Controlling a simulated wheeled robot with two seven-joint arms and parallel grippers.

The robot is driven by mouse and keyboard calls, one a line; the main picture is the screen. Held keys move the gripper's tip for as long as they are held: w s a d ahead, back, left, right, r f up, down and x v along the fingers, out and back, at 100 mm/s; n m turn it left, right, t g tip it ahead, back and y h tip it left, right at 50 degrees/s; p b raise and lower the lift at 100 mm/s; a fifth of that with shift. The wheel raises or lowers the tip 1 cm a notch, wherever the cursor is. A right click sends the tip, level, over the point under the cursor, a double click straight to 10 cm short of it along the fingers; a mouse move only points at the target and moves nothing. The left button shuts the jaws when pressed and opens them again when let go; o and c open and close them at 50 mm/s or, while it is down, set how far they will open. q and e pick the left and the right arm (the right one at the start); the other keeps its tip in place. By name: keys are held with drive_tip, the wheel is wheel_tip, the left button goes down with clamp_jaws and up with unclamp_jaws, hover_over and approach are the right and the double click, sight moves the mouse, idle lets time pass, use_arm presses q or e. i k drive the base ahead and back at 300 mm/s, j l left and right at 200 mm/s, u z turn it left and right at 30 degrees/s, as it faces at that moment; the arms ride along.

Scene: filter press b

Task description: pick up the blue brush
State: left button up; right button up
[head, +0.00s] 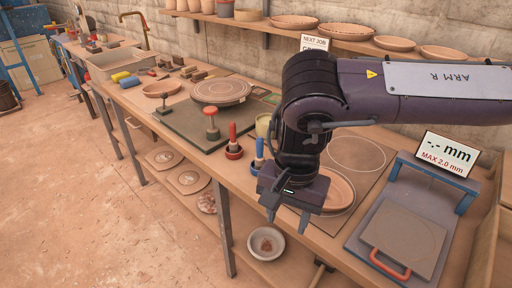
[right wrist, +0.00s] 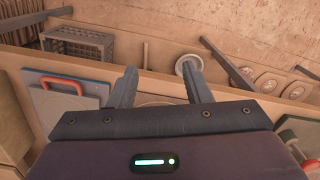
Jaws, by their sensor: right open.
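My right gripper (head: 287,214) points down just right of and nearer than the brush, close to the bench's front edge. Its two fingers are apart with nothing between them, and it does not touch the brush as far as I can see. In the right wrist view the open fingers (right wrist: 158,78) show, but I cannot make out the blue brush. My left gripper is not in view.
A red brush (head: 233,133) stands in a similar holder to the left, beside a red-topped tool (head: 211,122). A cream cup (head: 263,125) stands behind the blue brush. A terracotta plate (head: 338,190) lies behind my gripper. A gauge stand (head: 373,222) is at right.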

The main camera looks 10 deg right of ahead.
sight(260, 159)
drive_tip(key=i, duration=1.1)
